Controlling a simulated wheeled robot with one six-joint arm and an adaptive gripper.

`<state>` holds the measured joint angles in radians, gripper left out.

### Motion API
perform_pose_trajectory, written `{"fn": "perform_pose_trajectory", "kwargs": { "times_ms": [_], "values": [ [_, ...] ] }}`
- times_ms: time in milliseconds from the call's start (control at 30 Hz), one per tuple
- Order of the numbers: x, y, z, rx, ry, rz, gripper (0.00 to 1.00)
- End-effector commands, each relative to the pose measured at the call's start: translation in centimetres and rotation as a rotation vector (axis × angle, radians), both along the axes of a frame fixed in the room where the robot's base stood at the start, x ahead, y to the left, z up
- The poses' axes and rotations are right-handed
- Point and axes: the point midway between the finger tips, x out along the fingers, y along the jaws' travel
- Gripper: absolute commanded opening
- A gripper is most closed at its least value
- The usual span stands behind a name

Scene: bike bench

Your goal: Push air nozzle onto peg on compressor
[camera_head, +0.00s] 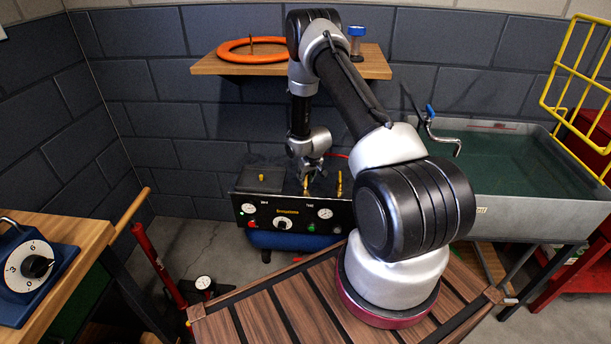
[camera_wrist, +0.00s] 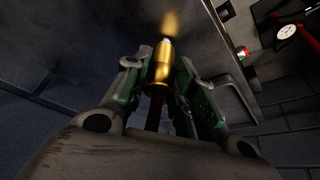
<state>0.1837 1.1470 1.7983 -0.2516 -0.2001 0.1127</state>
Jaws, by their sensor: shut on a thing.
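The compressor (camera_head: 250,210) stands against the back wall in the head view, with a black front panel of gauges and a knob. My gripper (camera_head: 311,170) is above its top. In the wrist view my gripper (camera_wrist: 160,78) is shut on the brass air nozzle (camera_wrist: 162,64), tip pointing away from the palm. A blurred golden patch (camera_wrist: 171,22) lies just beyond the tip; I cannot tell whether it is the peg or a reflection. In the head view one upright brass piece (camera_head: 339,184) stands right of my gripper, and another (camera_head: 306,186) shows just under it.
A wooden shelf (camera_head: 340,68) with an orange ring (camera_head: 250,49) hangs above the compressor. A sink basin (camera_head: 520,175) stands to the right. A red floor pump (camera_head: 158,260) stands at left.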

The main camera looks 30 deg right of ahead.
Motion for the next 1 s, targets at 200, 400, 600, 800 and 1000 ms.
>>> {"fn": "perform_pose_trajectory", "kwargs": {
  "times_ms": [200, 400, 600, 800, 1000],
  "values": [
    [0.0, 0.0, 0.0, 0.000, 0.000, 0.000, 0.51],
    [0.0, 0.0, -0.1, 0.000, 0.001, 0.000, 0.51],
    [-0.4, 0.0, 1.1, 0.000, 0.000, -0.001, 0.51],
    [-2.0, 0.1, 5.0, -0.001, -0.001, -0.001, 0.51],
    [-3.6, 0.2, 8.8, 0.000, -0.002, -0.001, 0.51]
  ]
}}
